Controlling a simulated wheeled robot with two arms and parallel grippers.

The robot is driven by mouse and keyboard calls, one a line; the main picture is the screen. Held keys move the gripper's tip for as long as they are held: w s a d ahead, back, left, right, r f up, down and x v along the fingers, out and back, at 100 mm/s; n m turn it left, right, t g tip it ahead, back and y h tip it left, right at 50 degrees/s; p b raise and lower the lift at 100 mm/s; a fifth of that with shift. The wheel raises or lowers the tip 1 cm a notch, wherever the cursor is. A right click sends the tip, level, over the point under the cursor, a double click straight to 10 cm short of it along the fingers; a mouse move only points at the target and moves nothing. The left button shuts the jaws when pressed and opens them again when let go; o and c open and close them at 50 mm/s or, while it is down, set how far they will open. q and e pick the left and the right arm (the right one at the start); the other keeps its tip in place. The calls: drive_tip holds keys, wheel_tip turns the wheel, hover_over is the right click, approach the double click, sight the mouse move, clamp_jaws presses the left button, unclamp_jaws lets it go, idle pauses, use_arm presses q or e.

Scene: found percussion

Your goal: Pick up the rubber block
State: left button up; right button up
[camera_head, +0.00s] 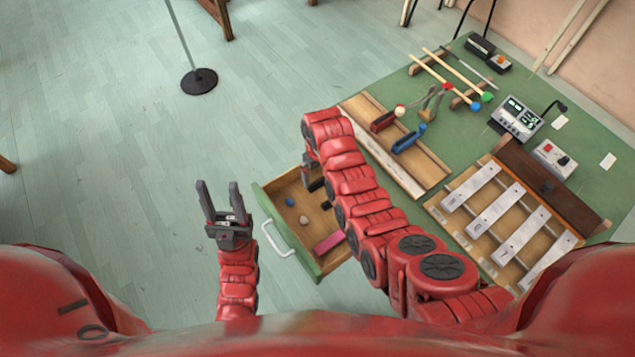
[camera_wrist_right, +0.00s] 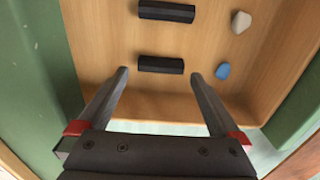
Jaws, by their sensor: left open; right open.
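Two black blocks lie flat in the open wooden drawer (camera_head: 277,192), and I cannot tell by look which is the rubber one. In the right wrist view one black block (camera_wrist_right: 161,64) appears between the fingertips and the other black block (camera_wrist_right: 167,11) lies beyond it. My right gripper (camera_wrist_right: 159,74) is open and empty over the drawer, pointing down; my arm partly hides it in the head view. A pink block (camera_head: 329,243) lies at the drawer's near end. My left gripper (camera_head: 218,185) is open and empty, left of the drawer.
A blue pebble (camera_wrist_right: 223,71) and a pale stone (camera_wrist_right: 241,22) lie beside the black blocks. The drawer has a white handle (camera_head: 279,238). The green table (camera_head: 470,132) holds metal bars (camera_head: 497,210), mallets and small devices.

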sight(318, 182)
drive_tip(key=shift+a+f, duration=0.1)
drive_tip(key=shift+f, duration=2.05)
drive_tip(key=c, duration=1.1)
drive_tip(key=shift+w+r, duration=0.1)
drive_tip(key=shift+r, duration=0.05)
